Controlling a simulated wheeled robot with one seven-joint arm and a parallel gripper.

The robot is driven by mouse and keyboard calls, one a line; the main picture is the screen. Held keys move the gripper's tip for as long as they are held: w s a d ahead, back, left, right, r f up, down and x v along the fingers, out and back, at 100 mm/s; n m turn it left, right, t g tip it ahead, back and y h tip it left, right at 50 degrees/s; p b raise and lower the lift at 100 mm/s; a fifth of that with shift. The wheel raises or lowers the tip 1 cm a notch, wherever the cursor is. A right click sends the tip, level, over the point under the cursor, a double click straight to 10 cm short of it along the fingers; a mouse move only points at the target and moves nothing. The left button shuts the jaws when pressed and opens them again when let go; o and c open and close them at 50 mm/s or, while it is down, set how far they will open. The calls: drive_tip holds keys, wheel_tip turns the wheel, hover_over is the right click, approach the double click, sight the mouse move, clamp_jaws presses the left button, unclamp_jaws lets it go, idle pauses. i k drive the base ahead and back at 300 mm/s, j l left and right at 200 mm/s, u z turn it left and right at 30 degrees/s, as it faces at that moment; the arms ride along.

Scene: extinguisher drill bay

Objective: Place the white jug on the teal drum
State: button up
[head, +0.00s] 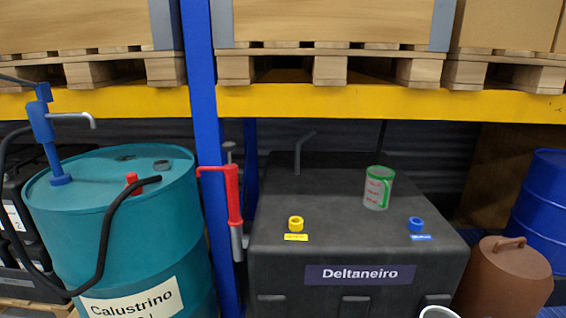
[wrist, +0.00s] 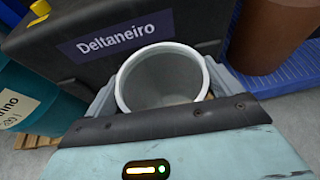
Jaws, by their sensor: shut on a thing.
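The white jug (wrist: 163,82) is held in my gripper (wrist: 170,100), in the wrist view. Its round open mouth faces the camera and its inside looks empty. A finger shows on each side of it. In the head view only the jug's rim (head: 438,312) shows at the bottom edge, in front of the black tank; the gripper is out of that view. The teal drum (head: 120,215) stands at the left in the head view, with a blue hand pump, a red cap and a black hose on its top. Its side also shows at the left of the wrist view (wrist: 30,105).
A blue post (head: 203,120) with a red hand pump (head: 233,195) stands between drum and tank. A yellow beam (head: 390,103) crosses above. A brown container (head: 505,280) stands right.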

sight(108, 186)
drive_tip(key=u, duration=1.15)
drive_tip(key=i+j+u, duration=0.3)
drive_tip(key=i+j, duration=0.15)
drive_tip(key=i+j+u, duration=0.35)
drive_tip(key=i, duration=0.2)
